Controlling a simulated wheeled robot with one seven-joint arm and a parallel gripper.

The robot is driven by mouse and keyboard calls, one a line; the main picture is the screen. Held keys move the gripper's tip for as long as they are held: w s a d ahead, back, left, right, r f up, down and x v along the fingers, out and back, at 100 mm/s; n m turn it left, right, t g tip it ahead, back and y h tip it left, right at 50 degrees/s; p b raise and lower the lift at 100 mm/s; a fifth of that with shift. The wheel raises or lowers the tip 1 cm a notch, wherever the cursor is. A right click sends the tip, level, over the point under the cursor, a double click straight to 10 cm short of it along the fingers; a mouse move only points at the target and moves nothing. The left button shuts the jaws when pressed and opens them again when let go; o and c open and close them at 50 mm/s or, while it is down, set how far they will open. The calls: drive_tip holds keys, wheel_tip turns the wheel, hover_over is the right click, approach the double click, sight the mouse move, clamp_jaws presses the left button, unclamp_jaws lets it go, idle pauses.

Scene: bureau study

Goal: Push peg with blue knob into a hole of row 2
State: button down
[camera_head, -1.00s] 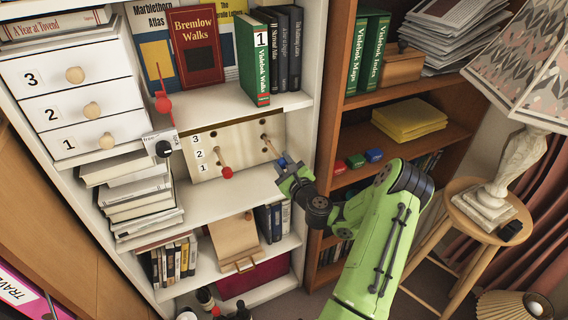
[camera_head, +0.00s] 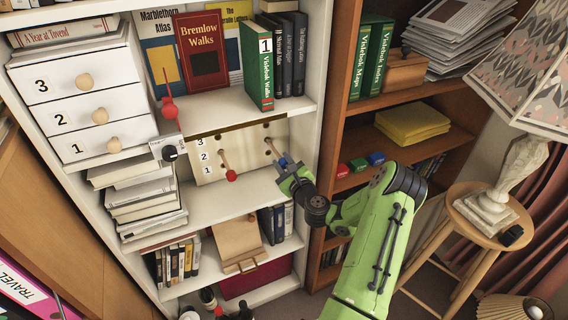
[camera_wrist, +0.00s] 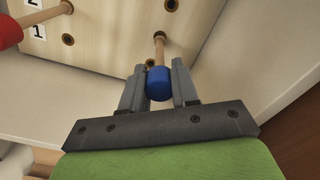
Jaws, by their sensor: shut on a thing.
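The pale pegboard (camera_head: 240,148), marked with rows 1 to 3, stands in the white shelf. My gripper (camera_head: 284,165) is in front of its right side. In the wrist view, my gripper (camera_wrist: 159,80) is shut on the blue knob (camera_wrist: 159,84), one finger on each side. The wooden shaft (camera_wrist: 159,50) points at the board, its tip at a hole in line with row 2. The tip appears to be in that hole; how deep is unclear. Most of the shaft is outside. A peg with a red knob (camera_head: 231,175) sticks out of row 2 on the left.
Empty holes show above and below the blue peg's hole, the lower one (camera_wrist: 155,66) in row 1. White drawers (camera_head: 85,105) and stacked books (camera_head: 145,200) are to the left. The shelf's upright (camera_head: 325,100) is close to my gripper's right. The shelf floor (camera_head: 225,200) in front is clear.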

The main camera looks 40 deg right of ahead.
drive_tip(key=shift+p+x, duration=0.7)
drive_tip(key=shift+x, duration=0.1)
drive_tip(key=shift+c, duration=1.4)
unclamp_jaws()
drive_tip(key=shift+s+a+f+b, duration=0.15)
drive_tip(key=shift+s+a+b, duration=0.05)
drive_tip(key=shift+s+b, duration=0.4)
drive_tip(key=b+v, duration=0.6)
drive_tip(key=v, duration=0.3)
drive_tip(key=shift+w+d, duration=0.1)
